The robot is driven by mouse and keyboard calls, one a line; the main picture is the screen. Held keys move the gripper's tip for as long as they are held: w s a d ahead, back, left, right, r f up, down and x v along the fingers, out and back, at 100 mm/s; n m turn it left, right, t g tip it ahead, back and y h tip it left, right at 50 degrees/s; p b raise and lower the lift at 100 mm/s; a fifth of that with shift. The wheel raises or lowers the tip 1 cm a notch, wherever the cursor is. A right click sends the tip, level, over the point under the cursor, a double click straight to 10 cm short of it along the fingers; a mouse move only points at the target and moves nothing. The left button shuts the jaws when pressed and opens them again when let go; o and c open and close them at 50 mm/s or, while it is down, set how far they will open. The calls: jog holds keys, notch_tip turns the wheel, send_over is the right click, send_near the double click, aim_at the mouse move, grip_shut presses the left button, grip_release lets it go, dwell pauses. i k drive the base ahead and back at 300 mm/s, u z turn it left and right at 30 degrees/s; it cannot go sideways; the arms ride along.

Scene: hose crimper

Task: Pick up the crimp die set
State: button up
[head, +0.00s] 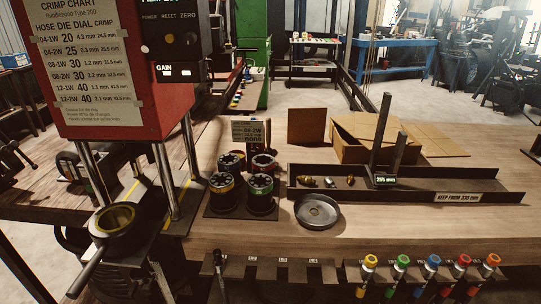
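Several black cylindrical crimp die sets (260,195) stand upright, close together, on a dark mat (240,212) on the wooden bench. They have coloured bands, including yellow and green on the front ones and red on a back one. The front dies partly hide the back ones. A small sign reading 08-2W (250,132) stands behind them. The red crimper (95,110) with a crimp chart is to their left. My gripper is not in view.
A round grey dish (317,211) sits right of the dies, before a long black tray (420,196) with small brass fittings and two upright posts. An open cardboard box (362,147) is behind. Colour-capped tools (402,262) hang along the front edge. A ring with a handle (115,219) is at left.

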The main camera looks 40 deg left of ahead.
aim_at(230, 171)
jog(key=u, duration=2.3)
jog(key=i, duration=1)
jog(key=z, duration=0.1)
